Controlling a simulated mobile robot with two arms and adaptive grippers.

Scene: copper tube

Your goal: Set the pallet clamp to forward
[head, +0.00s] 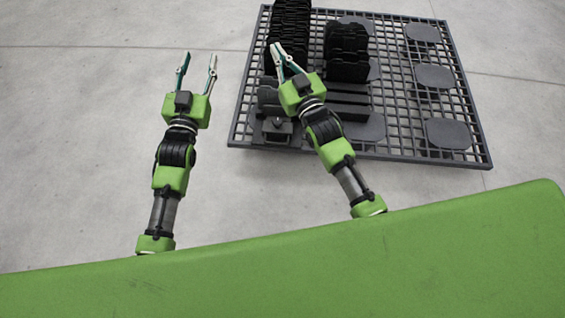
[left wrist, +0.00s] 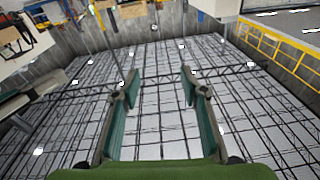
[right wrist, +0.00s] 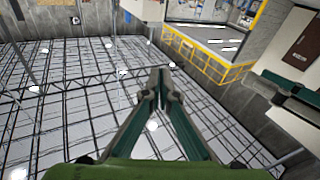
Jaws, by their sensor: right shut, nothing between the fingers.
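The pallet (head: 408,110) is a dark grey grid on the floor at the upper right of the head view. A small dark block with a knob (head: 277,127) sits at its near left corner; I cannot tell whether this is the clamp or which way it is set. My right gripper (head: 276,47) is over the left part of the pallet, in front of a black stack, with its fingertips together and empty. The right wrist view shows the tips meeting (right wrist: 159,72). My left gripper (head: 199,58) is open and empty, left of the pallet; its spread fingers show in the left wrist view (left wrist: 157,82).
Two stacks of black plates, a tall one (head: 290,20) and a shorter one (head: 346,52), stand on the pallet. Grey flat pads (head: 447,133) lie on its right side. Bare concrete floor (head: 80,110) is clear at left. Both wrist views show distant structure, not the pallet.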

